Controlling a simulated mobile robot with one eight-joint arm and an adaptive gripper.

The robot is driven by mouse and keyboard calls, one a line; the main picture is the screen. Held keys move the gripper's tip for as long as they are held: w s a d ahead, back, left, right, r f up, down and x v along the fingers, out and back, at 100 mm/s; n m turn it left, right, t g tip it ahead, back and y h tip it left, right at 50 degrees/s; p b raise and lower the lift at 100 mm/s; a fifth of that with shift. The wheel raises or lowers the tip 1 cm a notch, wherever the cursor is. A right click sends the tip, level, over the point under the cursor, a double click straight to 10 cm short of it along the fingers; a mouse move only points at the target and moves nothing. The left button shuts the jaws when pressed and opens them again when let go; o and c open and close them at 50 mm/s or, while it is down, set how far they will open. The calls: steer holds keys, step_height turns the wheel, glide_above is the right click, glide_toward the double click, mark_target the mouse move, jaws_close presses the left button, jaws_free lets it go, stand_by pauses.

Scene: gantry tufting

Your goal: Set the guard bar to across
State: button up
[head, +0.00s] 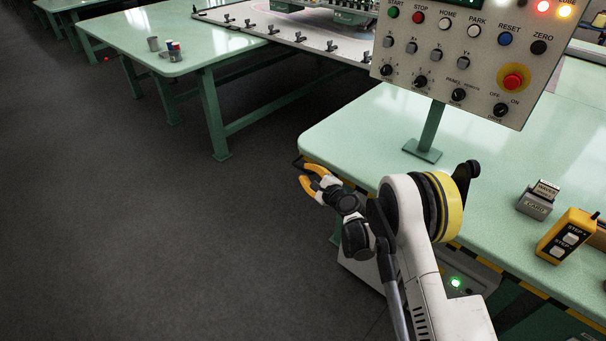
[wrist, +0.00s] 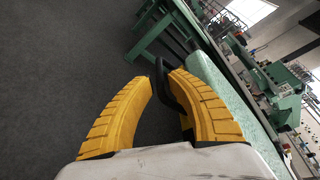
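A yellow-and-black striped bar (head: 480,261) runs along the front edge of the near green table; I take it for the guard bar. A black bent handle (head: 297,163) shows at its far-left end, by the table corner. My gripper (head: 303,176) is at this handle, its two yellow fingers apart. In the wrist view the fingertips (wrist: 164,76) are spread and the black handle (wrist: 160,75) runs between them, close to the right finger. I cannot tell whether it touches. My arm hides part of the striped bar.
A control panel (head: 467,55) with buttons and a red stop stands on the near table (head: 360,135). A grey card holder (head: 537,204) and a yellow step pendant (head: 567,237) lie at the right. Another green table (head: 215,55) stands behind.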

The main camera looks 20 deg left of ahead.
steer(key=shift+x, duration=1.25)
steer(key=shift+r, duration=0.1)
jaws_close()
